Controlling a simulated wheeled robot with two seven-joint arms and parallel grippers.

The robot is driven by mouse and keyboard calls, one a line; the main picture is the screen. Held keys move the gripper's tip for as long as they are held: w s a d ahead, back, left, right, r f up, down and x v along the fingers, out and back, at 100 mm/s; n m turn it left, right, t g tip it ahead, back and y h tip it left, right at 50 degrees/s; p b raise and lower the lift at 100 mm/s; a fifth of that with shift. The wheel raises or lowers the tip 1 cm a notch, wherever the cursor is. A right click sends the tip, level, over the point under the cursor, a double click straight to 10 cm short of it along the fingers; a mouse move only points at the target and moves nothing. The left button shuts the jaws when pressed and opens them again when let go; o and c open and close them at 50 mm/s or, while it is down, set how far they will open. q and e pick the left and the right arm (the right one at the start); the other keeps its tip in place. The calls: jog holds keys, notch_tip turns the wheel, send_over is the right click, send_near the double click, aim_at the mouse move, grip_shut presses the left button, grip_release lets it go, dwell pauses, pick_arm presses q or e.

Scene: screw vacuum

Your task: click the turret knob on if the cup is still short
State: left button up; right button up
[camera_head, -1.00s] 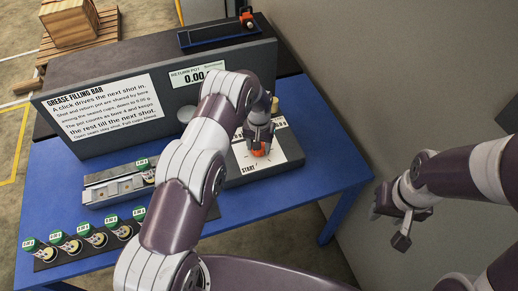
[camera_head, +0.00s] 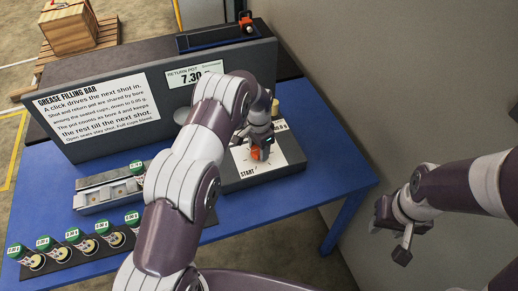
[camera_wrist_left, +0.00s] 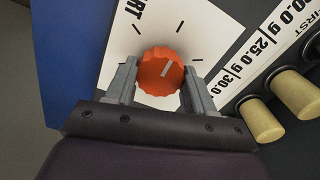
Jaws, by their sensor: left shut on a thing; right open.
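The orange turret knob (camera_head: 256,153) sits on a white dial plate with tick marks and the word START, on the right of the bench. My left gripper (camera_wrist_left: 158,74) is shut on the knob, one finger on each side. The knob's pale pointer line shows between the fingers in the left wrist view. One cup with a green label (camera_head: 137,168) sits at the right end of the grey rail (camera_head: 100,192), partly behind my left arm; its reading is too small to tell. My right gripper (camera_head: 392,226) is open and empty, right of the bench.
Several green-labelled cups (camera_head: 74,236) stand in a dark rack at the front left. The return pot display (camera_head: 194,76) reads 7.30. Tan pegs (camera_wrist_left: 258,122) stand beside gram labels near the dial. A grey wall is on the right.

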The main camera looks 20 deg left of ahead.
aim_at(258, 149)
pick_arm(q)
jog(key=shift+w+r, duration=0.15)
jog(key=shift+r, duration=0.05)
dwell(0.3)
jog(key=o, duration=0.8)
jog(key=shift+o, duration=1.2)
jog(key=shift+r, duration=0.35)
notch_tip(258, 149, up, 6)
jog(key=shift+r+b, duration=0.15)
jog(key=shift+b, duration=0.85)
notch_tip(258, 149, up, 6)
jog(key=p, duration=0.2)
jog(key=shift+a+p, duration=0.1)
jog(key=shift+p, duration=0.25)
